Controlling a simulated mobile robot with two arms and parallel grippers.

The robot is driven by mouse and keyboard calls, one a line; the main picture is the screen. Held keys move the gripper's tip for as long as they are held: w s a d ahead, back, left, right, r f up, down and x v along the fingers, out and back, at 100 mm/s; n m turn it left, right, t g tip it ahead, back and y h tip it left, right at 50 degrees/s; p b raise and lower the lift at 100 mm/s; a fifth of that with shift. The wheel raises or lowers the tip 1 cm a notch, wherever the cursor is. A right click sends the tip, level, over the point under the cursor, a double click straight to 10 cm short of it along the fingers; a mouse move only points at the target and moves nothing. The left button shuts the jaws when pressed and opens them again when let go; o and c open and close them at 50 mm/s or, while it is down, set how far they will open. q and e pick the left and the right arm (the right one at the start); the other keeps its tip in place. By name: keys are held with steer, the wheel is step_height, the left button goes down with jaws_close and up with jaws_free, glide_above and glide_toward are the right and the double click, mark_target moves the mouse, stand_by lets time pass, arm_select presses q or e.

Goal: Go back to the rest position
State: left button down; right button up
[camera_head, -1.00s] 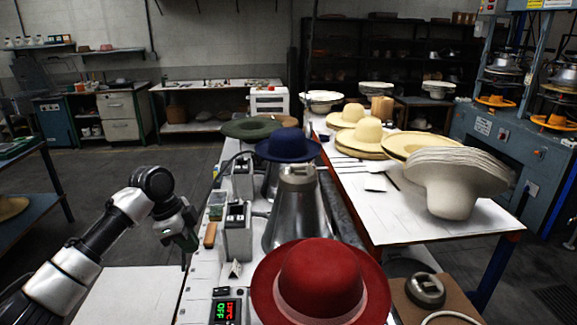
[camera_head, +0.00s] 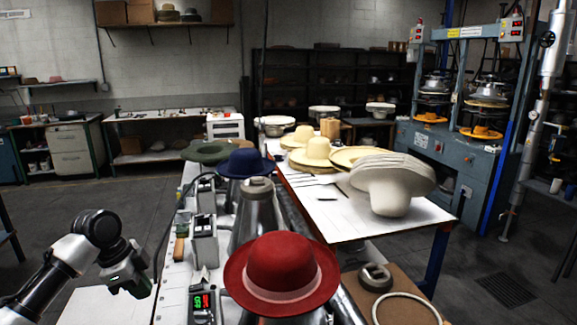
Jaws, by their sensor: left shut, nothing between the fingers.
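My left gripper (camera_head: 138,287) is at the lower left, on the end of a white and black arm that comes in from the left edge. Its jaws are shut and empty. It hangs beside the long white bench (camera_head: 172,300), apart from the hats. A red hat (camera_head: 281,268) with a pink band sits at the near end of this bench. Behind it stand a grey metal cone (camera_head: 257,212) and a blue hat (camera_head: 246,164). My right gripper is not in view.
A white table (camera_head: 345,222) to the right holds cream hats (camera_head: 316,150) and a stack of pale hat bodies (camera_head: 391,190). A blue press machine (camera_head: 440,150) stands at the back right. A silver upright pole (camera_head: 538,100) is at the far right. Floor is clear at left.

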arm_select(q)
steer(key=s+d+f+n, duration=0.2)
steer(key=s+d+f, duration=0.4)
steer(key=f, duration=0.2)
steer(key=s+d+f+n, duration=0.1)
steer(key=s+d+f, duration=0.6)
steer(key=f, duration=0.2)
steer(key=s+a+n+t+y, duration=0.3)
steer(key=s+n, duration=0.7)
steer(key=s, duration=0.9)
step_height(320, 180, down, 28)
steer(key=s+g+b, duration=0.1)
steer(key=s+g, duration=0.1)
steer(key=s+a+f+g, duration=0.1)
steer(key=s+a+f, duration=0.1)
steer(key=s+f, duration=1.3)
steer(key=shift+s+a+f+b, duration=0.25)
steer(key=shift+f+b, duration=0.2)
steer(key=shift+f, duration=0.35)
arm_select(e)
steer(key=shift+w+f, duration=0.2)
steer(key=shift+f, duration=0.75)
